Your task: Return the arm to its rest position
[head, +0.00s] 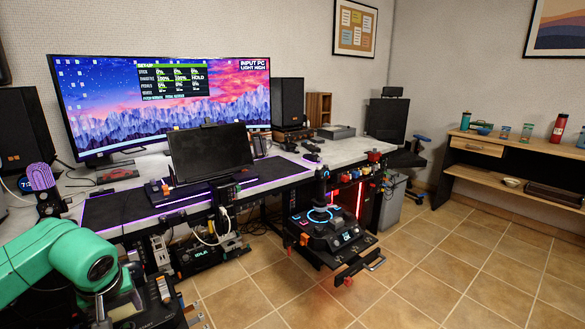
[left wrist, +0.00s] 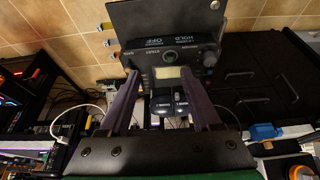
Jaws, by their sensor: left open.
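My left arm, green, comes in at the lower left of the head view, and its dark gripper (head: 122,298) is low by the left end of the desk, partly cut off by the frame. In the left wrist view the two purple-grey fingers of my left gripper (left wrist: 158,76) stand apart with nothing held between them. A black control box (left wrist: 172,58) with knobs, a small display and white lettering lies beyond the fingertips. I cannot tell whether the fingers touch the box. My right gripper is out of view.
The desk (head: 345,148) carries a wide monitor (head: 100,100), a smaller dark screen (head: 210,152) and speakers. A joystick unit (head: 322,222) sits on a pulled-out tray at the desk's front. Cables (head: 215,232) hang below the desk. The tiled floor (head: 450,265) at the right is clear.

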